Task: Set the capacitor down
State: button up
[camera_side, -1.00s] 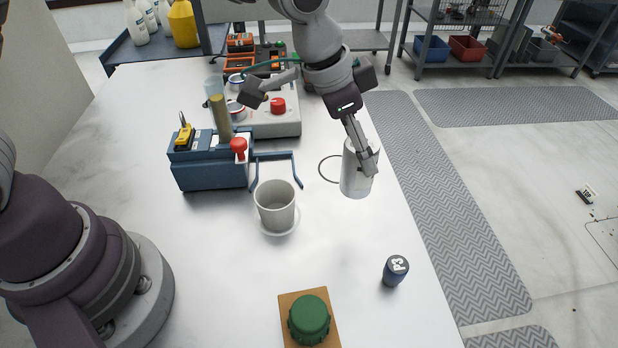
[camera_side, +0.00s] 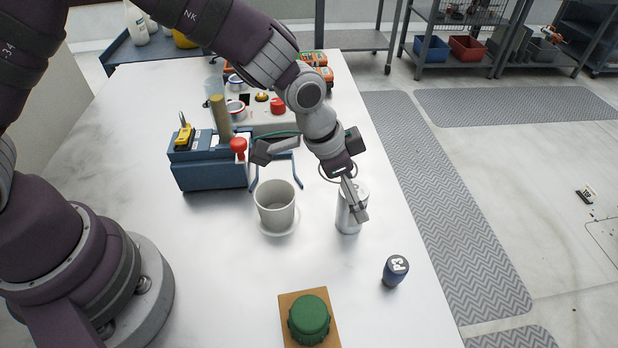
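The capacitor (camera_side: 346,222) is a silver-white upright cylinder right of the middle of the table. My gripper (camera_side: 355,205) points down at it and is shut on its upper part. One finger shows across the near side of the cylinder; the other finger is hidden. The capacitor's bottom is at or very near the white tabletop; I cannot tell whether it touches.
A white cup (camera_side: 275,208) on a round base stands left of the capacitor. A blue box (camera_side: 212,173) is at left. Clear table surrounds the capacitor.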

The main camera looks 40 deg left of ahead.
jog(key=a+v, duration=0.1)
jog(key=v, duration=1.2)
jog(key=s+a+r+n+t+y, duration=0.2)
jog(key=s+a+n, duration=0.6)
jog(key=a, duration=0.5)
jog(key=shift+s+r+y, duration=0.4)
jog(key=shift+s+r, duration=0.45)
jog(key=shift+s, duration=0.35)
